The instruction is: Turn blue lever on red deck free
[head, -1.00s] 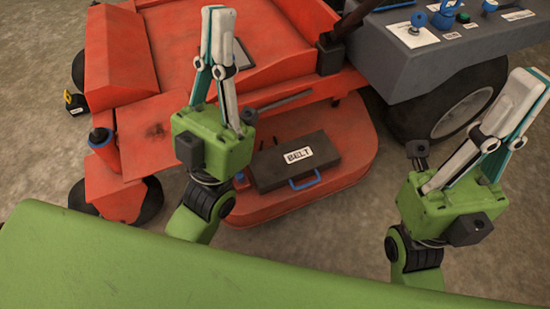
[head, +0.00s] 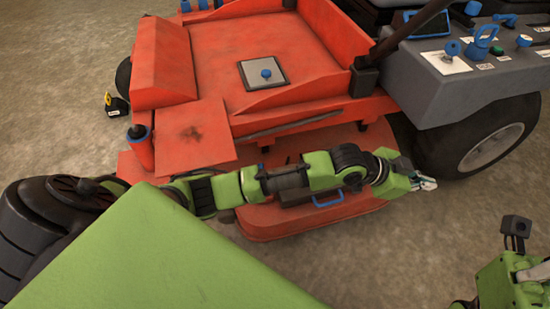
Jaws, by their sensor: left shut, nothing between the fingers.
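The red deck (head: 270,227) of the red machine lies low at the centre. My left arm crosses over it and hides much of its top. A small blue part (head: 262,168) shows on the deck just behind my arm; I cannot tell whether it is the lever. A blue handle (head: 327,202) shows below my arm, at the front of the dark belt cover (head: 297,198), which is mostly hidden. My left gripper (head: 429,184) is shut and empty, right of the deck and apart from it. My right gripper (head: 537,272) is cut off at the right edge.
A grey plate with a blue knob (head: 266,73) sits on the red footboard. The grey console (head: 470,75) carries several blue controls above a black wheel (head: 485,140). A yellow-and-black tape measure (head: 115,104) lies on the ground at left. Bare ground lies in front at right.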

